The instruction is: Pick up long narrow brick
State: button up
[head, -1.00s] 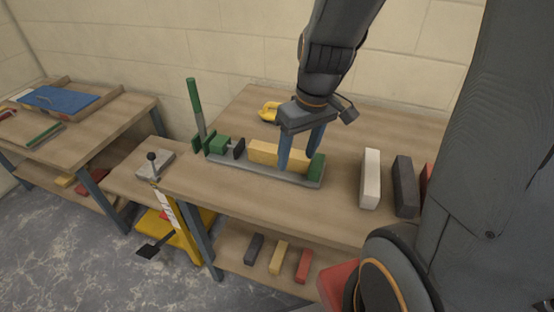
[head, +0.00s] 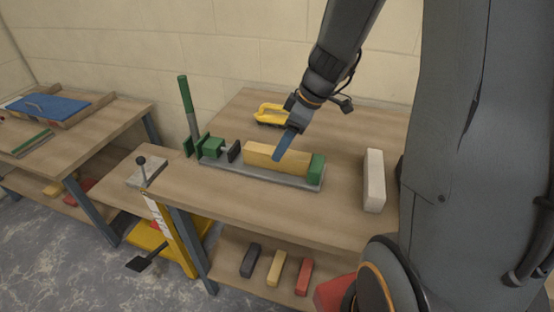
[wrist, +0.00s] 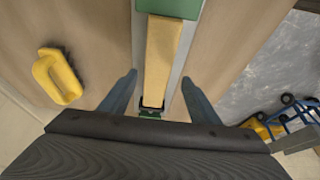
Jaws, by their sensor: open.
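A long narrow yellow brick (head: 262,154) lies in a grey clamp bed (head: 225,169) with a green end block (head: 316,168) on its right and a green-and-black jaw (head: 214,149) on its left. A small gap seems to show at the left jaw. My gripper (head: 282,146) is over the brick, pointing down at a slant, its near finger in front of the brick. In the wrist view the brick (wrist: 163,55) runs between the two open fingers (wrist: 159,80), with space on both sides. Contact with the brick is not visible.
A green upright lever (head: 188,102) stands left of the clamp. A yellow-handled brush (head: 270,114) lies behind. A white brick (head: 374,180) stands to the right. Several bricks, including a red one (head: 304,276), lie on the lower shelf. Bare tabletop lies in front of the clamp.

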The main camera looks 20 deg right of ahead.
jog(key=shift+d+p+x, duration=0.2)
jog(key=shift+p+x, duration=0.35)
jog(key=shift+x, duration=2.45)
jog(key=shift+w, duration=0.2)
grip_shut()
